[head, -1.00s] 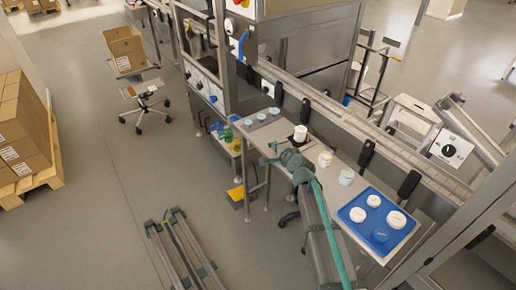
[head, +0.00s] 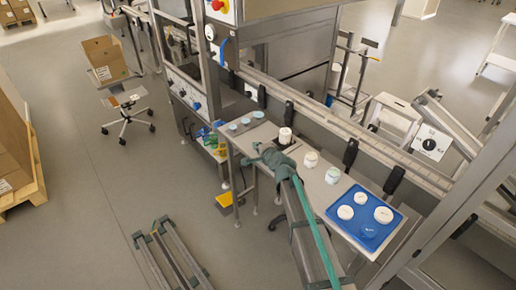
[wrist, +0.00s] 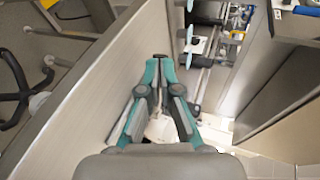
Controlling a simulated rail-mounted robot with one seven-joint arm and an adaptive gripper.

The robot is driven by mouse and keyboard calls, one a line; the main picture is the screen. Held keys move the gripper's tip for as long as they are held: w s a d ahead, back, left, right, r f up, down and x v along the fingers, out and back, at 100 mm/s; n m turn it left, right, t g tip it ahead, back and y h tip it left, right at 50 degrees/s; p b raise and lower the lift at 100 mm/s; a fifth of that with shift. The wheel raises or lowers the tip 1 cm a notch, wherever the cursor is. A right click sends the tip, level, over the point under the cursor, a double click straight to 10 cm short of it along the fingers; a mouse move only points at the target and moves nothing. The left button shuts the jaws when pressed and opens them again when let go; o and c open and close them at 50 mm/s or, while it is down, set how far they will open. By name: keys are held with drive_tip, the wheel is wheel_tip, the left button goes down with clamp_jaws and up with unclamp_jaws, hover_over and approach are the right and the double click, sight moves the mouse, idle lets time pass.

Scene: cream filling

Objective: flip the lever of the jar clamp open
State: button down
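In the head view, a white jar (head: 285,132) stands upright near the back of the grey table, in a dark holder (head: 291,147) that looks like the jar clamp. Its lever is too small or hidden to make out. My gripper (head: 255,159) is just in front and left of the holder, at the table's front edge; contact cannot be told. In the wrist view, the teal and grey fingers of my gripper (wrist: 160,80) converge to their tips and look shut, with nothing seen between the tips. The clamp cannot be made out there.
Two open jars, one (head: 310,159) and another (head: 333,175), stand right of the clamp on the table (head: 318,190). A blue tray (head: 346,228) with several white lids lies at the right end. Small blue-topped pots (head: 246,121) stand at the left end. A conveyor rail (head: 320,112) runs behind.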

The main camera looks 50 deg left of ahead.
drive_tip(key=shift+a, duration=0.1)
drive_tip(key=shift+s+d+r, duration=0.2)
drive_tip(key=shift+s+d, duration=0.1)
drive_tip(key=shift+d, duration=0.05)
drive_tip(key=s+d+r+b, duration=0.1)
drive_tip(key=s+d+r, duration=0.4)
drive_tip(key=s+d, duration=0.2)
drive_tip(key=shift+d+r, duration=0.15)
drive_tip(key=shift+d, duration=1.25)
drive_tip(key=shift+s, duration=0.1)
